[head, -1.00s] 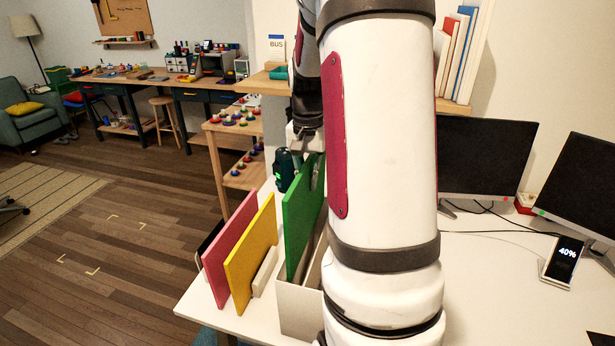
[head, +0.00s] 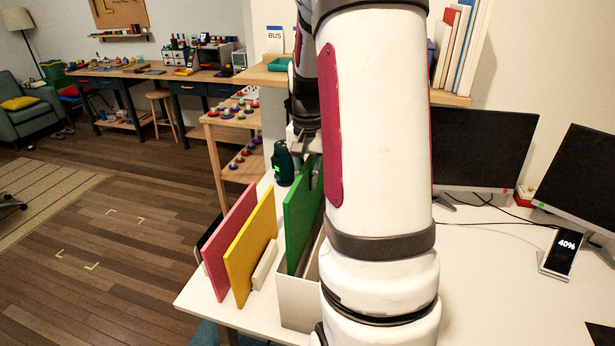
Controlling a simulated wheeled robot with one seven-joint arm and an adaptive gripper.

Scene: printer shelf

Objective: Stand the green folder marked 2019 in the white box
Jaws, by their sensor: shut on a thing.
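The green folder (head: 298,222) stands upright, its lower part inside the white box (head: 299,303) on the white desk. Its marking is not visible from here. My gripper (head: 310,172) is at the folder's top edge and shut on it. My arm hides the right side of the box and part of the folder, so I cannot tell whether the folder's bottom touches the box floor.
A pink folder (head: 229,240) and a yellow folder (head: 250,247) stand in a rack (head: 264,264) left of the box. A dark bottle-like object (head: 283,163) stands behind. Monitors (head: 484,155) and a phone (head: 562,252) are at the right.

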